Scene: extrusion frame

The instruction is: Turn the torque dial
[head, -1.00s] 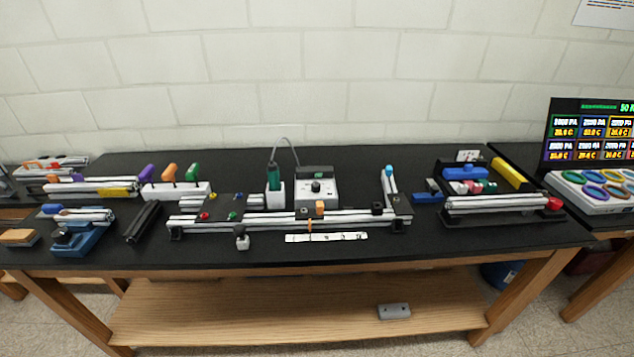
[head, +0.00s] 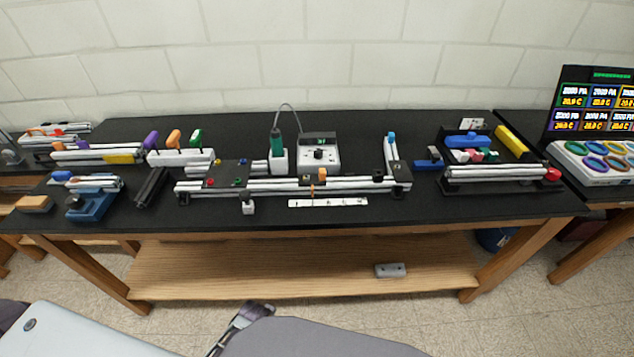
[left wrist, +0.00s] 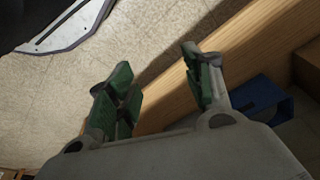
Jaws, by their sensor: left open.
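The torque dial (head: 319,154) is a small dark knob on the front of a white control box (head: 329,165) at the back middle of the bench. A cable runs from the box to a green-and-black screwdriver (head: 275,143) standing in a white holder (head: 278,163). My left gripper (left wrist: 160,92) shows in the left wrist view, its green-padded fingers apart and nothing between them. It is over the floor beside a wooden beam, away from the dial. Part of a grey arm of mine shows at the bottom of the head view. My right gripper is not in view.
An extrusion frame (head: 270,186) lies in front of the box, with a white labelled strip (head: 327,203) before it. Racks of handled tools (head: 181,157) stand left; a parts tray (head: 503,187) stands right. A wooden lower shelf (head: 300,272) runs beneath the black bench top (head: 430,208).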

